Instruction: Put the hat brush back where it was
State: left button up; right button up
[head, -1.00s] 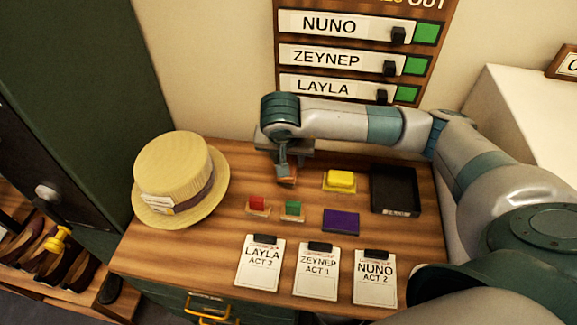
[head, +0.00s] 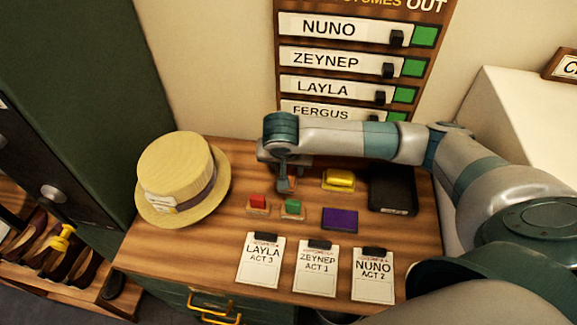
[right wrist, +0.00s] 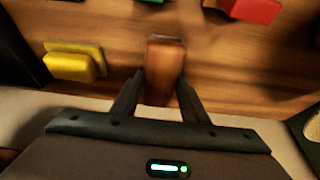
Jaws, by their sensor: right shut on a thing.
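The hat brush, a brown wooden block (right wrist: 163,72), is between the two fingers of my right gripper (right wrist: 160,92) in the right wrist view. In the head view my right gripper (head: 284,186) points down at the back middle of the table, and only a small brown bit of the brush (head: 292,184) shows beside the fingers. The gripper is shut on the brush, low over the wood; I cannot tell if the brush touches the table. My left gripper is not in view.
A straw hat (head: 180,180) stands on the table (head: 200,250) at left. Red (head: 258,203), green (head: 292,207), yellow (head: 339,180) and purple (head: 340,218) blocks lie near the gripper. A black tray (head: 392,190) is at right. Name cards (head: 316,270) line the front.

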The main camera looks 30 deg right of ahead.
jog(key=shift+f, duration=0.15)
jog(key=o, duration=1)
jog(key=shift+c, duration=0.2)
jog(key=shift+r, duration=0.35)
jog(key=b+v, duration=0.3)
jog(key=v, duration=0.8)
jog(key=shift+s+r, duration=0.15)
jog(key=shift+r, duration=0.15)
jog(key=shift+a, duration=0.15)
